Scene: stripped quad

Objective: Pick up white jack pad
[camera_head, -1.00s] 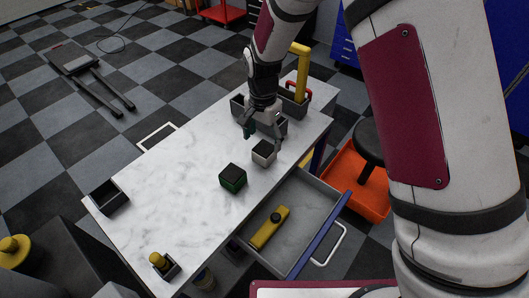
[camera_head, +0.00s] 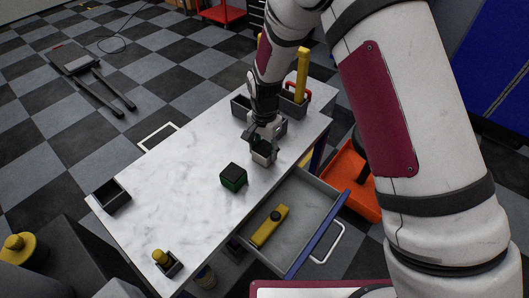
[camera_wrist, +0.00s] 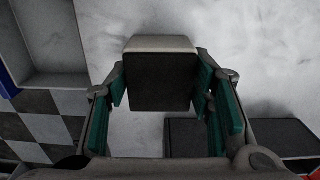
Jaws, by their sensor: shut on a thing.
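The white jack pad (camera_head: 262,158) is a small block with white sides and a dark top, on the marble-topped table (camera_head: 170,185) near its right edge. My gripper (camera_head: 263,146) has come down over it from above and is shut on it. In the wrist view the pad (camera_wrist: 160,84) fills the space between the two teal-lined fingers of my gripper (camera_wrist: 160,95). Its underside contact with the table is hard to see, so I cannot tell whether it is lifted.
A green block with a dark top (camera_head: 233,177) stands close by, to the lower left. An open drawer (camera_head: 312,222) holds a yellow tool (camera_head: 269,226). Grey bins (camera_head: 296,106) stand behind my gripper. A small dark tray (camera_head: 111,195) sits at the far left. The table's middle is clear.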

